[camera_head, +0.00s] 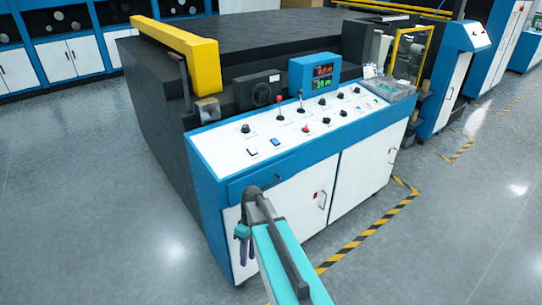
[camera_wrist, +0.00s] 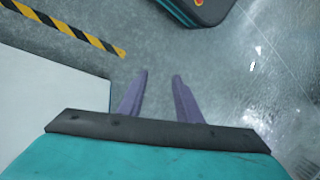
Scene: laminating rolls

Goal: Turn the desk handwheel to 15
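The handwheel (camera_head: 262,95) is a dark wheel on the face of a black box at the back of the blue desk (camera_head: 205,190). A blue display (camera_head: 322,72) beside it shows a red number above a green one, too small to read surely. My gripper (camera_head: 246,258) is low in front of the desk's left end, well below and apart from the handwheel. In the wrist view my gripper (camera_wrist: 159,75) has two purple fingers apart with nothing between them, above the grey floor. The handwheel is not in the wrist view.
The white panel (camera_head: 290,125) carries several knobs, levers and switches in front of the handwheel. A clear box (camera_head: 390,88) stands at its right end. A yellow bar (camera_head: 180,50) rises at the left. A striped floor line (camera_head: 365,235) runs before the cabinets; the floor there is clear.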

